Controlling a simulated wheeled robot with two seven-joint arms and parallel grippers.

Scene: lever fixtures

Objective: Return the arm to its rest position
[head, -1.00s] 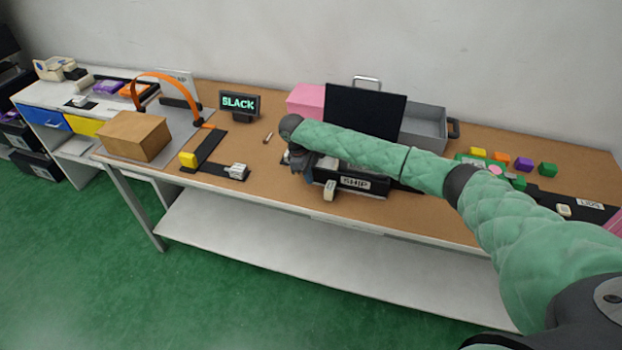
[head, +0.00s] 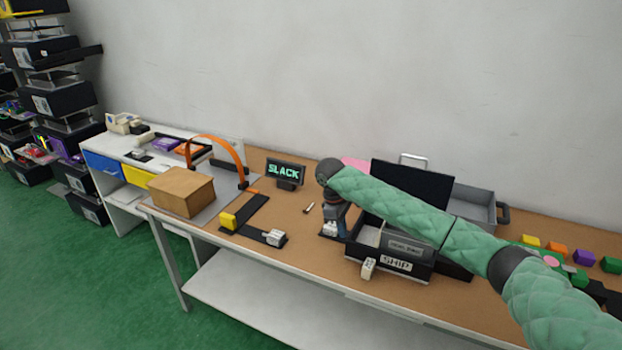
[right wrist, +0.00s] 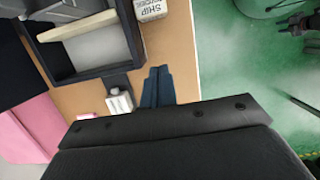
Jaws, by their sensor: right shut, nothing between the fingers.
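My right arm (head: 425,215) reaches in from the right in a green quilted sleeve. My right gripper (head: 342,234) hangs down at the left end of the black SHIP box (head: 398,270). In the right wrist view its two blue fingers (right wrist: 157,86) are together, with nothing between them. A small white block fixture (head: 328,229) is close beside the gripper in the head view; it also shows in the right wrist view (right wrist: 119,102), left of the fingers and apart from them. My left gripper is not in view.
A SLACK display (head: 285,173), an orange strap arch (head: 215,140) and a cardboard box (head: 182,191) stand left. A yellow block (head: 229,221) and white block (head: 275,238) sit on black strips. A dark screen (head: 412,190) and grey bin (head: 470,207) stand behind the arm.

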